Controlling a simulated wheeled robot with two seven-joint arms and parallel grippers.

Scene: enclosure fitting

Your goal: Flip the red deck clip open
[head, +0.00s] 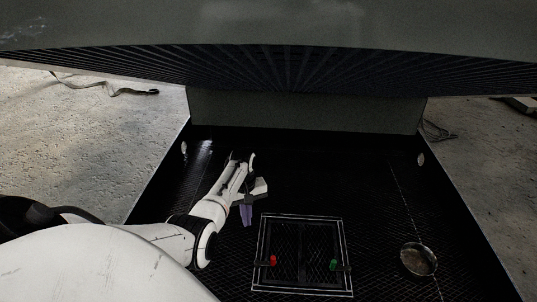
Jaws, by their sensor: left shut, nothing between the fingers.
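The red deck clip (273,260) is small and sits at the lower left side of a white-outlined square frame (347,255) on the dark deck. Its exact position, open or shut, is too small to tell. My left gripper (246,215) is above and to the left of the frame in the picture, apart from the red clip. It is shut and empty, with purplish fingers pointing down. My right gripper is not in view.
A green clip (333,264) sits at the lower right side of the frame. A round metal dish (418,260) lies on the deck to the right. A large grey body overhangs the top of the view. The deck between frame and dish is clear.

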